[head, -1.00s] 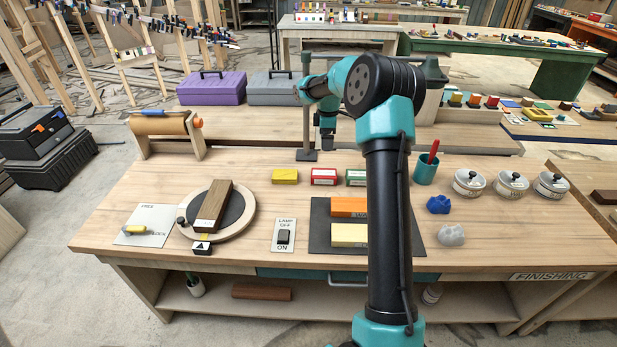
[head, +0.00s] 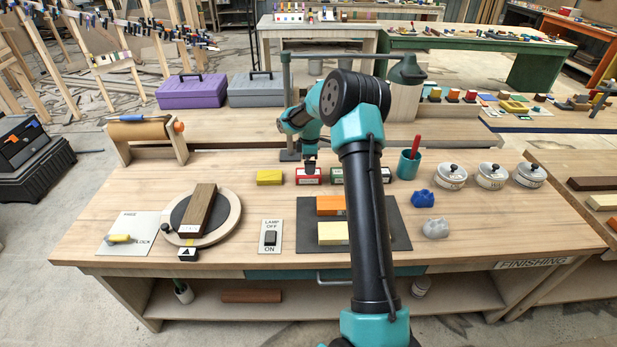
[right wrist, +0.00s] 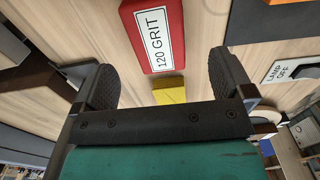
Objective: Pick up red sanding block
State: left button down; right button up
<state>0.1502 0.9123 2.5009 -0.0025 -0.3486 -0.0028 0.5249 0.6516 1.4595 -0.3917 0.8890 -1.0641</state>
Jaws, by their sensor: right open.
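The red sanding block (head: 302,177) lies on the workbench between a yellow block and a green-edged block. In the right wrist view the red block (right wrist: 153,32) shows a white label reading 120 GRIT. My right gripper (head: 310,163) points down just above the red block, and its fingers partly cover the block's back edge in the head view. In the right wrist view my right gripper (right wrist: 163,82) is open with nothing between its fingers, and the red block lies beyond the fingertips. My left gripper is not in view.
A dark mat (head: 304,239) with orange and cream blocks lies in front. A lamp switch plate (head: 270,236) and a round turntable (head: 234,214) are further left.

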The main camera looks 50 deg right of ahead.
jog(key=shift+f, duration=0.85)
jog(key=shift+w+f, duration=0.15)
jog(key=shift+f, duration=1.2)
jog(key=shift+w+f, duration=0.15)
jog(key=shift+f, duration=1.15)
jog(key=c, duration=1.1)
jog(key=shift+r, duration=0.1)
notch_tip(320, 180, up, 10)
